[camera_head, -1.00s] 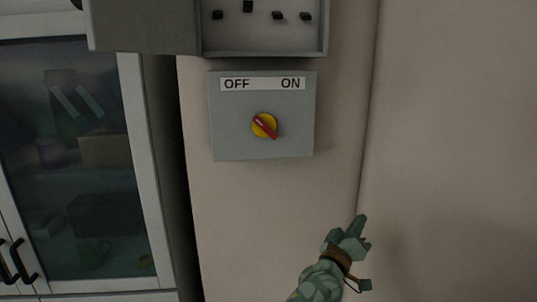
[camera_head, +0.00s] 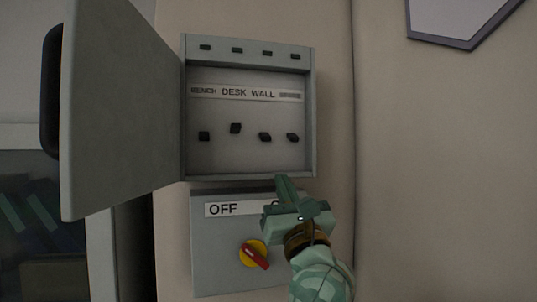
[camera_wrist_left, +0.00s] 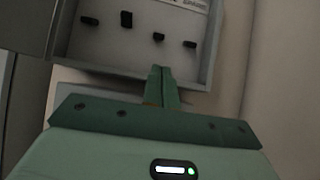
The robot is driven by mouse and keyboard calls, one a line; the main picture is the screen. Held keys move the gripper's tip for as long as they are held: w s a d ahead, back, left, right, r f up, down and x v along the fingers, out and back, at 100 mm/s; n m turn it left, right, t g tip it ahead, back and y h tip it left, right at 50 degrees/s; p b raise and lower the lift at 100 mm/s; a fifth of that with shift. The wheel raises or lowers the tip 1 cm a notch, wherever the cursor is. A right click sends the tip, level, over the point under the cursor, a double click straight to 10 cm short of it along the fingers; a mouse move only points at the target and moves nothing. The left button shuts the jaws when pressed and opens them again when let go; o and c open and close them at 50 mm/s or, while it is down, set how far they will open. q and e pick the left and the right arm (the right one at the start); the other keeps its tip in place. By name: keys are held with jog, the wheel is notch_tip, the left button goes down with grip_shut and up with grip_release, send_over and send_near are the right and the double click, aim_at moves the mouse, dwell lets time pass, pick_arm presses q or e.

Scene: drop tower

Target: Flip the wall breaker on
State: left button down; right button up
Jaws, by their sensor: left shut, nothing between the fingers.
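An open grey breaker box (camera_head: 309,110) on the wall shows in the head view. Inside is a row of black switches under a label strip (camera_head: 220,91) reading bench, desk, wall and a last blurred word. The wall breaker (camera_head: 265,137), under the word wall, sits low. The desk breaker (camera_head: 235,128) sits higher than its neighbours. My left gripper (camera_head: 283,187) is shut and empty, its tips at the box's lower edge, below and right of the wall breaker. In the left wrist view the fingers (camera_wrist_left: 162,84) point up below the switches. My right gripper is not in view.
The box's door (camera_head: 120,110) stands open to the left. Below the box is a grey panel (camera_head: 215,270) with a red and yellow rotary switch (camera_head: 254,254), partly covered by my left arm. A glass cabinet is at lower left.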

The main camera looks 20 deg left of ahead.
aim_at(262, 144)
pick_arm(q)
jog(key=shift+w+a+r+p, duration=0.8)
jog(key=shift+w+a+r, duration=0.25)
jog(key=shift+a, duration=0.2)
jog(key=p+x, duration=0.3)
jog(key=x, duration=0.3)
jog(key=shift+w+a, duration=0.15)
jog(key=shift+w, duration=0.2)
jog(key=shift+r, duration=0.1)
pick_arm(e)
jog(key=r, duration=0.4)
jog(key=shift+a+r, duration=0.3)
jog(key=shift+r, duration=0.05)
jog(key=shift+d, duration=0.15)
pick_arm(q)
jog(key=shift+w+a, duration=0.1)
jog(key=shift+a, duration=0.05)
